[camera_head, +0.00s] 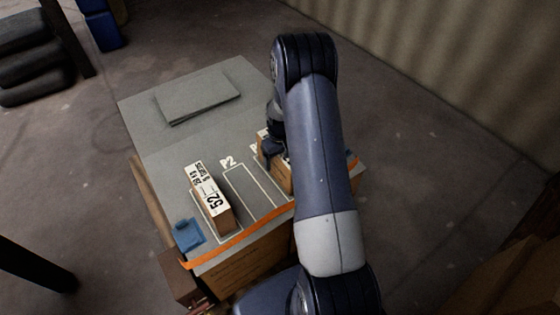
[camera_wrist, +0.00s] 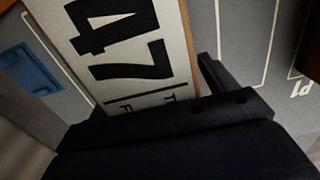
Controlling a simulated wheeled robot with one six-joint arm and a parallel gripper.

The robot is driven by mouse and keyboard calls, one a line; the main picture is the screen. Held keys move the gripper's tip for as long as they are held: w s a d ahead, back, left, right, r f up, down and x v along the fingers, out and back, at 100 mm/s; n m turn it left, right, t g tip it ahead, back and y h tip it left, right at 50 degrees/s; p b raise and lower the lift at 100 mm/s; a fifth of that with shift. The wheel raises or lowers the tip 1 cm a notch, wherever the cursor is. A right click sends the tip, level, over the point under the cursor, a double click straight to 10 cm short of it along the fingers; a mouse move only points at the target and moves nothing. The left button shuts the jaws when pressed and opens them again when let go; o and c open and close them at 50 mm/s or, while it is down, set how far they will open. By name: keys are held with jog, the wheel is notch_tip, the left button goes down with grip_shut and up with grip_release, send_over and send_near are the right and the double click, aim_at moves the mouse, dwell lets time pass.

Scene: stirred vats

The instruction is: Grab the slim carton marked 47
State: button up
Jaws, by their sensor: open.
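The slim carton marked 47 (camera_wrist: 125,40) fills the upper middle of the wrist view, its white label with large black digits close to the camera. In the head view a brown carton (camera_head: 283,178) stands under my arm, mostly hidden, its number not readable. My gripper (camera_head: 273,150) is open at this carton's far end. In the wrist view one dark finger shows just right of the carton marked 47, close beside its edge; the other finger is not clearly seen. I cannot tell whether the fingers touch the carton.
A carton marked 52 (camera_head: 212,200) stands to the left on the grey tabletop (camera_head: 145,115). An empty outlined slot (camera_head: 250,190) lies between the cartons. A blue block (camera_head: 188,235) sits at the front left corner, an orange strip (camera_head: 240,240) along the front edge. A flat grey plate (camera_head: 198,95) lies behind.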

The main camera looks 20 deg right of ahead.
jog(key=shift+c, duration=0.3)
jog(key=shift+r, duration=0.1)
jog(key=c, duration=1.5)
